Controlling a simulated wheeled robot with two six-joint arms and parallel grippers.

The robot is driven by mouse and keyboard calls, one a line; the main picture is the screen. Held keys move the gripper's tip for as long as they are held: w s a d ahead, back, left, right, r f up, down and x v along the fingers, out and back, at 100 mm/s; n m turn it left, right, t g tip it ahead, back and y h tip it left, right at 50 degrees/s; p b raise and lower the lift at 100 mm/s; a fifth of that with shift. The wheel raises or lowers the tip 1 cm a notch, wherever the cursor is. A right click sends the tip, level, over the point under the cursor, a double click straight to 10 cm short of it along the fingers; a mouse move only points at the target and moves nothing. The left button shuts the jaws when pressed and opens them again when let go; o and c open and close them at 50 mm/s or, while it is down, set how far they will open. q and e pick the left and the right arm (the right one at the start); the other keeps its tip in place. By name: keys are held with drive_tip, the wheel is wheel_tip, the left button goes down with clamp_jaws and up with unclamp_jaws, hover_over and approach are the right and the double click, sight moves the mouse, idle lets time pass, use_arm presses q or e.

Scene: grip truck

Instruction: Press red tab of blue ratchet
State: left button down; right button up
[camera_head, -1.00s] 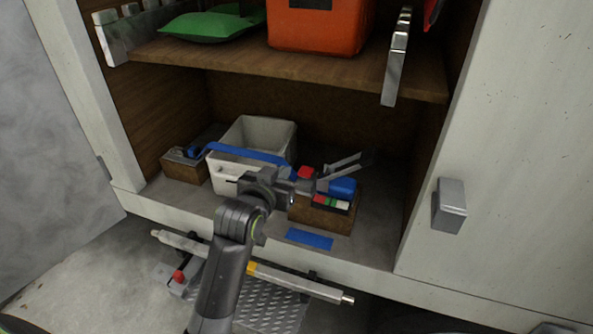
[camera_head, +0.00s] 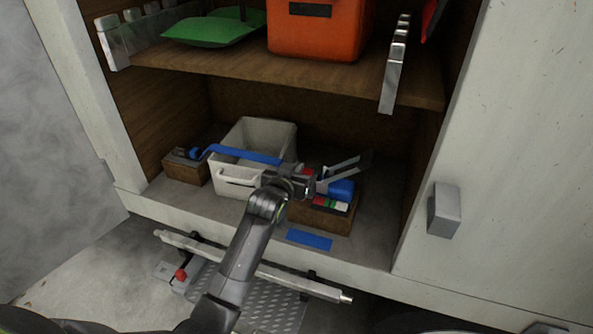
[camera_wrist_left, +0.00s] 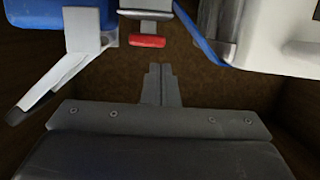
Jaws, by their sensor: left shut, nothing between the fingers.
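The blue ratchet (camera_head: 341,188) sits on a wooden block right of the white bin, with metal levers sticking up to the right. Its red tab (camera_head: 308,171) shows just beyond my left gripper (camera_head: 302,184), which partly hides the ratchet. In the left wrist view, the red tab (camera_wrist_left: 147,41) hangs from a metal plate near the top centre. My left gripper's closed fingers (camera_wrist_left: 160,72) point toward it from just below, with a small gap in the picture. I cannot tell whether they touch. The gripper is shut and empty. My right gripper is not in view.
A blue strap (camera_head: 246,155) crosses over the white bin (camera_head: 238,177) to a wooden block (camera_head: 186,168) on the left. An upper shelf (camera_head: 300,78) holds an orange box (camera_head: 318,35). The cabinet side wall is at right.

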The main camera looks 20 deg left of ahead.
use_arm(q)
drive_tip(key=shift+f, duration=0.55)
wheel_tip(320, 180, down, 2)
drive_tip(key=shift+f+b, duration=0.1)
drive_tip(key=shift+b, duration=0.2)
